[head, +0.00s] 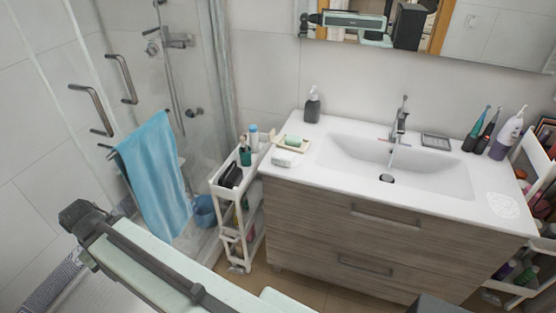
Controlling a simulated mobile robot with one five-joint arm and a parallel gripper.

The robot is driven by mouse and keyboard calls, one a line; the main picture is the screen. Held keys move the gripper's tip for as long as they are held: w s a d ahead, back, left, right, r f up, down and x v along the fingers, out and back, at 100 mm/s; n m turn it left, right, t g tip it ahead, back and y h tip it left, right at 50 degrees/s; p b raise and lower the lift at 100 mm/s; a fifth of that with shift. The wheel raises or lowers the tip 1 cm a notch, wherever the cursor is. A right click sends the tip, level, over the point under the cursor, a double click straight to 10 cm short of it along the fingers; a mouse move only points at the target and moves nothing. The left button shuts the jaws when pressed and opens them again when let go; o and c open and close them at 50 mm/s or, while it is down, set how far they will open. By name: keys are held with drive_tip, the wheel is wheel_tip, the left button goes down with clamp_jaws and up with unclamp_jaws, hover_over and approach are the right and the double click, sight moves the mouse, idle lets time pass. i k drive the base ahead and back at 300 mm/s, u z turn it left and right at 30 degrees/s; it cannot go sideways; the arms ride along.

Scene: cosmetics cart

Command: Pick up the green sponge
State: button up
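A small pale green block (292,140), which looks like the green sponge, lies in a shallow cream dish (304,147) on the left end of the white sink counter (350,181). A white bar (284,160) with faint marks lies just in front of the dish. Mint and dark grey links of my arm cross the lower left of the head view, well apart from the counter. I cannot make out my gripper's fingers in this view.
A narrow white cart (226,192) with bottles stands left of the wooden vanity (340,235). A dark soap dispenser (312,105) stands behind the dish. The faucet (400,120) and basin (400,165) are to the right. A blue towel (155,175) hangs at left.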

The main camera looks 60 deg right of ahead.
sight(280, 158)
drive_tip(key=u, duration=0.1)
drive_tip(key=k, duration=1.2)
drive_tip(key=z, duration=0.35)
drive_tip(key=i, duration=0.75)
